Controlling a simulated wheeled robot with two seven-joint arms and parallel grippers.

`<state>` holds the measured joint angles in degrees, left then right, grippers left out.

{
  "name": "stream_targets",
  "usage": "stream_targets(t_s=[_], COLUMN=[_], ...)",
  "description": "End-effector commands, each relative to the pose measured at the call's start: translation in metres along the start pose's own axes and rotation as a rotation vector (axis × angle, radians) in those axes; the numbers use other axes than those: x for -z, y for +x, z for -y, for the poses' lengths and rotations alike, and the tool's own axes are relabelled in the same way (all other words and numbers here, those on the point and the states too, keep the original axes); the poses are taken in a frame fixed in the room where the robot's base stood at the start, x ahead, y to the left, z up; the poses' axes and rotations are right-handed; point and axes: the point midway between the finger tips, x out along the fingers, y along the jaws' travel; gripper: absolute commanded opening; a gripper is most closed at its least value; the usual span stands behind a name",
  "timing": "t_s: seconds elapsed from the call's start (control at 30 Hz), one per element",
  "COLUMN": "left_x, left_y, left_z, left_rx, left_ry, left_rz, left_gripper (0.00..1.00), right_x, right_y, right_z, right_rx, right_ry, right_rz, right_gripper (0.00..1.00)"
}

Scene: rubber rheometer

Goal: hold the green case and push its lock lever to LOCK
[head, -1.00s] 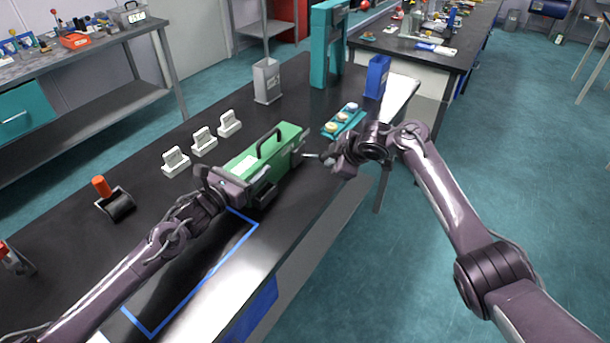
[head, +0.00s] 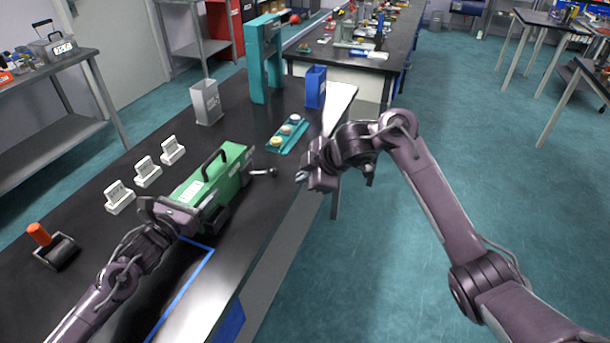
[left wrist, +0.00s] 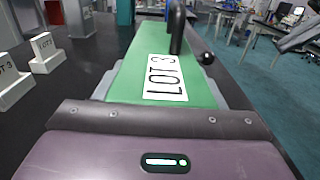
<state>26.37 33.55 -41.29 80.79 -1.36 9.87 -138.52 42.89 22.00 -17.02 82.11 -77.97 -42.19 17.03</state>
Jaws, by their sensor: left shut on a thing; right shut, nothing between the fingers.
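The green case (head: 232,170) with a black top handle stands on the black bench in the head view. My left gripper (head: 182,212) is shut on its near end. In the left wrist view the case's green top (left wrist: 122,86) carries a white "LOT 3" label (left wrist: 164,78). The lock lever (head: 262,172) sticks out from the case's far end to the right and ends in a dark knob, which also shows in the left wrist view (left wrist: 207,58). My right gripper (head: 303,178) is shut and empty, right of the knob and apart from it. No LOCK marking is readable.
Several white lot stands (head: 147,171) line the bench left of the case. A teal tray (head: 287,135) with round samples, a grey bin (head: 207,102), a blue bin (head: 316,87) and a teal frame (head: 264,60) stand beyond it. Open floor lies right of the bench.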

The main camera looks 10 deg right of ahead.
Motion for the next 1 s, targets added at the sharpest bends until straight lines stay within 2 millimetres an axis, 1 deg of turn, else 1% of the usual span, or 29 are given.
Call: stream_targets(t_s=[0.13,0.47,0.5,0.63,0.67,0.9,1.0], left_x=[0.0001,0.0000,0.0000,-0.0001,-0.0001,0.0000,0.0006], left_y=[0.0000,0.0000,0.0000,0.0000,0.0000,-0.0002,-0.0046], left_z=[-0.0001,-0.0003,-0.0003,-0.0003,-0.0003,-0.0002,-0.0010], left_rx=[0.000,-0.001,-0.001,-0.001,-0.001,0.000,-0.001], left_ry=[0.000,0.001,0.001,0.001,0.001,0.001,0.001], left_rz=[0.000,0.000,0.000,0.000,0.000,0.000,-0.001], left_gripper=[0.28,0.28,0.69,0.86,0.89,0.89,0.89], right_x=[0.0000,0.0001,0.0001,0.0002,0.0002,0.0002,0.0002], right_y=[-0.0049,-0.0046,-0.0046,-0.0045,-0.0045,-0.0044,-0.0044], right_z=[-0.0001,-0.0001,-0.0001,0.0000,-0.0001,0.0000,0.0000], right_rx=[0.000,0.000,0.000,0.001,0.001,0.001,0.001], right_ry=[0.000,0.000,0.000,0.000,0.000,0.000,0.000], right_rz=[0.000,0.000,-0.001,-0.001,-0.001,-0.001,-0.001], right_gripper=[0.00,0.00,0.00,0.00,0.00,0.00,0.00])
